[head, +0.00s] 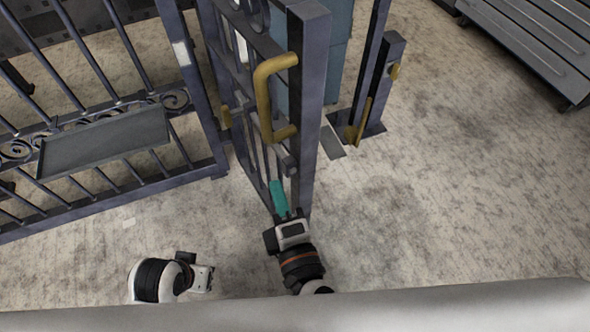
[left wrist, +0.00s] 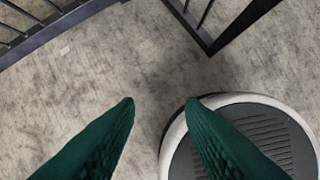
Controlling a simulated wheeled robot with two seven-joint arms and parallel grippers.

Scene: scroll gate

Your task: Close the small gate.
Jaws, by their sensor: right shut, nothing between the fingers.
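The small gate (head: 308,110) is a dark blue-grey metal leaf with scrollwork, seen nearly edge-on and standing open in the middle of the head view. A yellow pull handle (head: 263,95) is on its near end. My right gripper (head: 278,198) is shut and empty, its teal fingers low beside the gate's bars; I cannot tell whether they touch. A post (head: 386,85) with yellow latch parts stands right of the gate, apart from it. My left gripper (left wrist: 161,100) is open and empty above the floor in the left wrist view; its fingers are hidden in the head view.
A barred fence panel (head: 105,140) with scrolls and a grey plate fills the left. A grey slatted bench (head: 530,40) stands at the top right. The concrete floor (head: 450,190) between post and bench is clear. My round base shows in the left wrist view.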

